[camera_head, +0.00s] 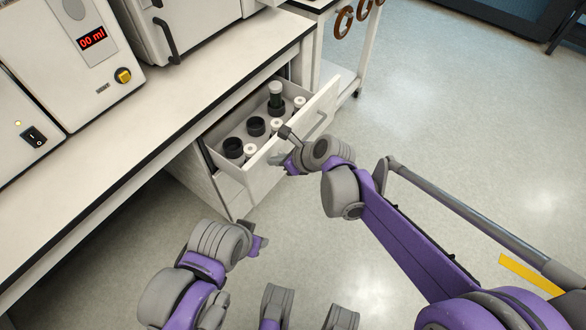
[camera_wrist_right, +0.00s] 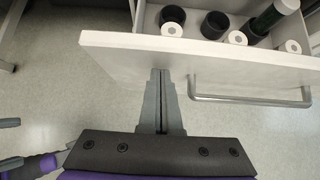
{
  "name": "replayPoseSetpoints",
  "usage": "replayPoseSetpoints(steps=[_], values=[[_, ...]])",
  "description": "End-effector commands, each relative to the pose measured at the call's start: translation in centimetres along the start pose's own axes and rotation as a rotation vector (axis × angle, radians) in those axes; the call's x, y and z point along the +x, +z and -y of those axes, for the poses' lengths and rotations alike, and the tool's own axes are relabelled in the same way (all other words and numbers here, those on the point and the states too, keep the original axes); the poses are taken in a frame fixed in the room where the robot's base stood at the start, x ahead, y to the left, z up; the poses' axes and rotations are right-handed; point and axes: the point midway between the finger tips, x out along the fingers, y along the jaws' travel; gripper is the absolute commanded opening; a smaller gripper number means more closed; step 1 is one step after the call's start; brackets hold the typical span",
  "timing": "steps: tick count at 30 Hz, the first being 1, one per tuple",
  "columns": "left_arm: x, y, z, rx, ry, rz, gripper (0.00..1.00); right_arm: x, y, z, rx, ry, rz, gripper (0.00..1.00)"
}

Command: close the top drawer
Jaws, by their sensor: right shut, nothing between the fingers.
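The top drawer (camera_head: 228,172) is pulled out from under the white bench, with its front panel (camera_head: 262,158) facing my right arm. The panel also shows in the right wrist view (camera_wrist_right: 210,52), with its bar handle (camera_wrist_right: 250,100) to the right of my fingers. My right gripper (camera_head: 276,160) is shut and empty at the outer face of the panel, near its left part.
Several black cups (camera_head: 256,126), white rings (camera_head: 299,103) and a dark bottle with a white cap (camera_head: 276,95) are in the drawer. The bench top (camera_head: 160,120) carries white machines (camera_head: 90,70). A white trolley (camera_head: 350,50) stands beyond the drawer. The floor to the right is clear.

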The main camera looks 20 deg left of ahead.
Motion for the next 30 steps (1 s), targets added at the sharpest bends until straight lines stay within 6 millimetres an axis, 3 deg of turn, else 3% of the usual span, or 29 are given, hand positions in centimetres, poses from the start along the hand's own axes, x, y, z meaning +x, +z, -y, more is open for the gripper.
replayPoseSetpoints(steps=[18, 30], values=[[-2.1, -0.6, 0.0, 0.0, 0.0, -0.007, 0.5, 8.3, 8.5, -0.1, -0.002, 0.001, 0.001, 0.0], [-3.1, -0.9, 0.0, 0.0, 0.0, -0.011, 0.5, 12.1, 12.2, -0.1, -0.002, 0.0, 0.0, 0.0]])
